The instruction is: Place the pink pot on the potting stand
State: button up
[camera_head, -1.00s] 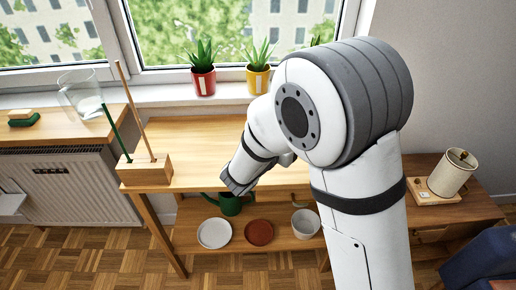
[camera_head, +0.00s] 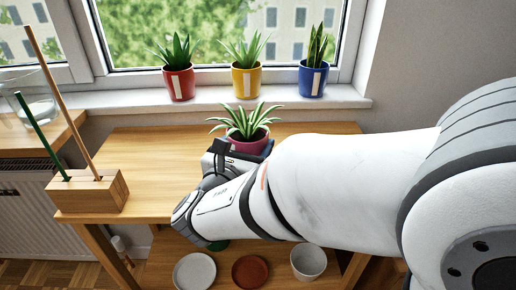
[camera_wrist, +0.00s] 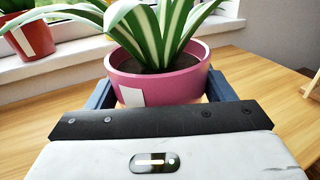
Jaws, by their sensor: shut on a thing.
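The pink pot (camera_head: 249,143) holds a striped, long-leaved plant and is upright above the wooden top of the potting stand (camera_head: 150,160). My gripper (camera_head: 238,151) is shut on the pot from the near side. In the wrist view, the pink pot (camera_wrist: 180,84) sits between the two dark fingers, a white label on its front. My gripper and arm hide its base in the head view, so I cannot tell whether it touches the stand.
Red (camera_head: 179,83), yellow (camera_head: 247,82) and blue (camera_head: 312,79) potted plants stand on the windowsill behind. A wooden block with two upright sticks (camera_head: 90,192) is at the stand's left end. A white saucer (camera_head: 194,271), brown saucer (camera_head: 250,271) and white pot (camera_head: 308,262) are below.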

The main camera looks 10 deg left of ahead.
jog(key=shift+d+f+b, duration=0.15)
jog(key=shift+f+b, duration=0.6)
jog(key=shift+f, duration=1.7)
jog(key=shift+f, duration=0.1)
jog(key=o, duration=1.2)
jog(key=shift+o, duration=0.2)
jog(key=shift+s, duration=0.15)
jog(key=s+p, duration=0.1)
jog(key=s, duration=0.2)
jog(key=s+a, duration=0.1)
jog(key=s, duration=0.3)
jog(key=s+p, duration=0.1)
jog(key=s, duration=0.3)
jog(key=shift+s+a+p, duration=0.1)
jog(key=shift+a+p, duration=0.2)
jog(key=shift+a, duration=0.05)
jog(key=shift+s, duration=0.15)
